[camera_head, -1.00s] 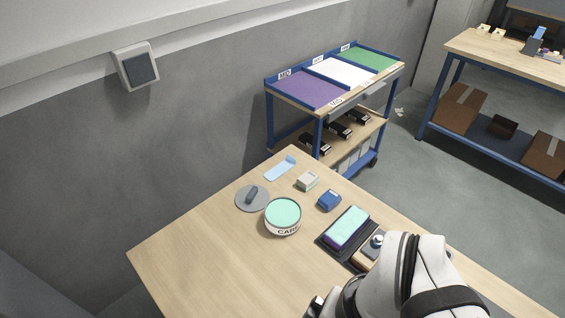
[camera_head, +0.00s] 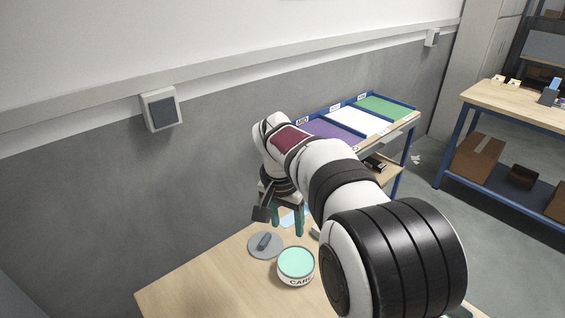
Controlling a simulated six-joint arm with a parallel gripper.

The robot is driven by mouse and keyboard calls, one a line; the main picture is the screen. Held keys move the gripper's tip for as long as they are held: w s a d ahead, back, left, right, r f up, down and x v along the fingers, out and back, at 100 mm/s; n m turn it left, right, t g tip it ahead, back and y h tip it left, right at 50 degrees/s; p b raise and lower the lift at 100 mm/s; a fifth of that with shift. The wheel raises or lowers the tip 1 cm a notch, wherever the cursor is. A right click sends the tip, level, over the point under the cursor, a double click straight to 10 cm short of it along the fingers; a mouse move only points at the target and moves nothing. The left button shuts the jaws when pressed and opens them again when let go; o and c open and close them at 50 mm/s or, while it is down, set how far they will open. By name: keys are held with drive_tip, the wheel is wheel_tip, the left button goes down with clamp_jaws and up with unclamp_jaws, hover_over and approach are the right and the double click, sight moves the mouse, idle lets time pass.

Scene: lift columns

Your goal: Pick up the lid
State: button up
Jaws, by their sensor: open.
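The lid (camera_head: 258,248) is a flat grey disc with a dark raised handle. It lies on the wooden table, just left of a round tub (camera_head: 296,265) with a mint-green top and the letters "CARE" on its side. My gripper (camera_head: 288,224) has green fingers that point down and are apart. It is above the table, behind and a little to the right of the lid, and holds nothing that I can see. My arm hides the right part of the table.
A light blue flat item (camera_head: 291,219) lies partly hidden behind my fingers. A cart (camera_head: 322,131) with purple, white and green trays stands behind the table. The table's left part (camera_head: 200,290) is clear. A grey wall runs along the left and back.

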drive_tip(key=t, duration=0.1)
approach(265, 238)
drive_tip(key=x, duration=0.8)
drive_tip(key=shift+f, duration=0.3)
clamp_jaws()
